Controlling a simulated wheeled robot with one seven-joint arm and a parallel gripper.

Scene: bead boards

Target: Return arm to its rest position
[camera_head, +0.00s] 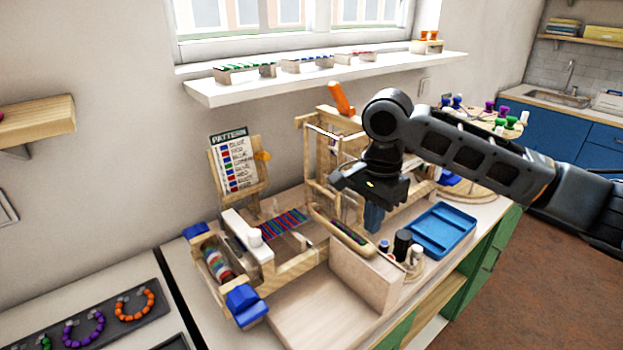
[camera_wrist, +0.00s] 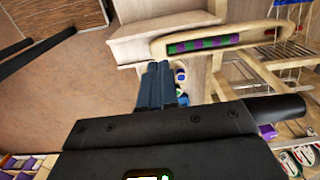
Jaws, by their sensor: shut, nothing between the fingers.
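My gripper (camera_head: 373,228) hangs from my arm, pointing down, in front of a wooden loom-like frame (camera_head: 320,188) on the workbench. Its dark blue fingers are shut with nothing between them. In the wrist view the fingers (camera_wrist: 161,66) lie side by side. A wooden shuttle-shaped piece (camera_wrist: 225,40) with green and purple inside is beyond them there; it also shows left of the fingers in the head view (camera_head: 343,234). My arm reaches in from the right and hides part of the bench behind it.
A blue tray (camera_head: 440,231) lies right of my gripper. Dark and white spools (camera_head: 402,245) stand near it. A pattern card (camera_head: 233,160) stands left on the bench. A wall shelf (camera_head: 330,76) runs behind. Open floor (camera_head: 520,262) lies to the right.

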